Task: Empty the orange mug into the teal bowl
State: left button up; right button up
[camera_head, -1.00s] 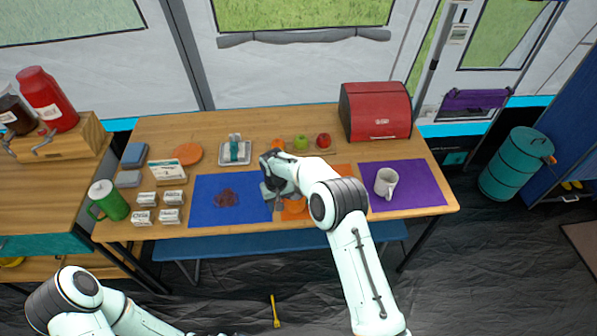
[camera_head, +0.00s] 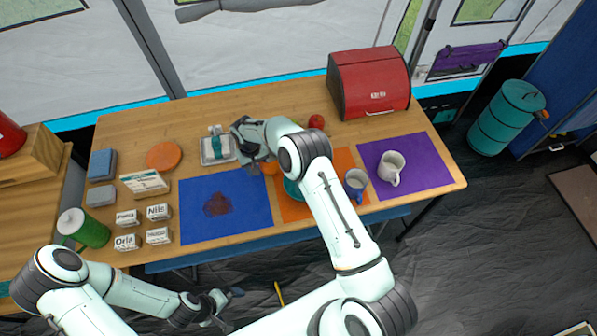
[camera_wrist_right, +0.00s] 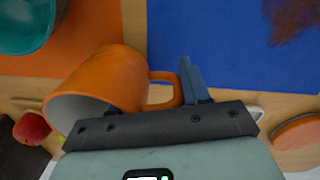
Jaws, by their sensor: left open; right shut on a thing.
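The orange mug (camera_head: 269,168) is mostly hidden by my right gripper (camera_head: 250,155) in the head view. In the right wrist view the orange mug (camera_wrist_right: 112,80) lies tilted across the picture, its pale mouth toward the lower left. My right gripper (camera_wrist_right: 188,75) is shut on its handle. The teal bowl (camera_head: 291,188) stands on the orange mat, partly behind my right arm; it also shows in the top left corner of the right wrist view (camera_wrist_right: 22,28). I cannot see what is in the mug. My left gripper (camera_head: 222,302) is open and empty, in front of the table.
A blue mug (camera_head: 355,183) is right of the bowl, and a white mug (camera_head: 391,167) stands on the purple mat (camera_head: 425,165). A dark patch lies on the blue mat (camera_head: 195,230). A red bread box (camera_head: 368,85) and red apple (camera_head: 316,121) are behind.

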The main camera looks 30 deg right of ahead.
pick_arm(q)
jog(key=shift+s, duration=0.2)
pick_arm(e)
jog(key=shift+s+f, duration=0.25)
jog(key=shift+f, duration=0.3)
pick_arm(q)
jog(key=shift+w, duration=0.15)
pick_arm(e)
jog(key=shift+w, duration=0.15)
jog(key=shift+s+d+r+t+y, duration=0.3)
jog(key=shift+s+r+t+y, duration=0.2)
jog(key=shift+t, duration=0.3)
jog(key=r, duration=0.1)
jog(key=s+r+t, duration=0.1)
jog(key=shift+d+r+t+y, duration=0.2)
jog(key=shift+r+t+y, duration=0.1)
jog(key=shift+r+y, duration=0.1)
pick_arm(q)
jog(key=s+f+g+b, duration=0.1)
jog(key=s+f+b, duration=0.8)
jog(key=f, duration=0.3)
jog(key=shift+s+f+b, duration=0.15)
jog(key=shift+f+b, duration=0.05)
jog(key=shift+b, duration=0.3)
pick_arm(e)
jog(key=s+d+r+t+y, duration=0.2)
jog(key=s+r+t+y, duration=0.2)
jog(key=t, duration=0.4)
jog(key=shift+r+t+y, duration=0.3)
jog(key=shift+r+t, duration=0.1)
